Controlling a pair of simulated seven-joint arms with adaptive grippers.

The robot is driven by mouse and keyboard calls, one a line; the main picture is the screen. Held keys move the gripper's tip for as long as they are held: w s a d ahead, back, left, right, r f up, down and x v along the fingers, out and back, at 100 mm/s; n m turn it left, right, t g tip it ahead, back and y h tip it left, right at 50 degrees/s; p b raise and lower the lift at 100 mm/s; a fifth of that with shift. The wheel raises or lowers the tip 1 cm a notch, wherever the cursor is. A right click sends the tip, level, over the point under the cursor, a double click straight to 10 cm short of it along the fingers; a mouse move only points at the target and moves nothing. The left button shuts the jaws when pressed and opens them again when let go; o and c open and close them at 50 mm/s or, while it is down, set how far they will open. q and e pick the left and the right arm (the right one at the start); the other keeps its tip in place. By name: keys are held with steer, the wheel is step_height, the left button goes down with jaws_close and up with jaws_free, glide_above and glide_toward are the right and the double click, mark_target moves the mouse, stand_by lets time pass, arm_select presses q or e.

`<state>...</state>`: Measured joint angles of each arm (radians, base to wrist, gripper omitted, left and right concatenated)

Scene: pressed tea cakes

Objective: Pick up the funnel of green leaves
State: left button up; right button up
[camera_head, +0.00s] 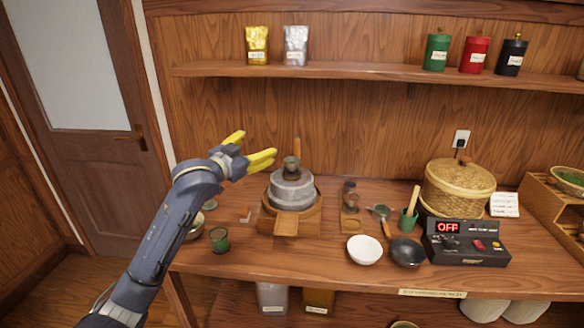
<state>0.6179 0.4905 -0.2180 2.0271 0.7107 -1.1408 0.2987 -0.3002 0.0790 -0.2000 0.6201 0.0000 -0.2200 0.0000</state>
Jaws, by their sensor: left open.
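My left gripper (259,143) has yellow fingers spread apart. It is open and empty, in the air up and left of the grey stone mill (292,190). The mill stands in a round wooden tray (318,213) on the counter. A small dark cup-like piece (291,165) sits on top of the mill, with a wooden handle behind it. I cannot tell whether this is the funnel, as no leaves show clearly in it. A shallow woven basket of green leaves (571,177) is at the right edge, on a wooden rack. My right gripper is not in view.
A white bowl (364,250), a black bowl (407,251), a control box reading OFF (466,243) and a lidded basket (458,188) fill the right side. A shelf (370,73) crosses the back wall.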

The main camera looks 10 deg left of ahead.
arm_select(q)
steer(key=w+r+m+g+h, duration=0.2)
steer(key=g+h, duration=0.4)
steer(key=g, duration=0.1)
glide_toward(287, 162)
steer(key=shift+y, duration=0.3)
steer(key=x, duration=1.2)
steer(key=shift+w+d+r, duration=0.15)
steer(key=shift+r, duration=0.05)
steer(key=c, duration=1.5)
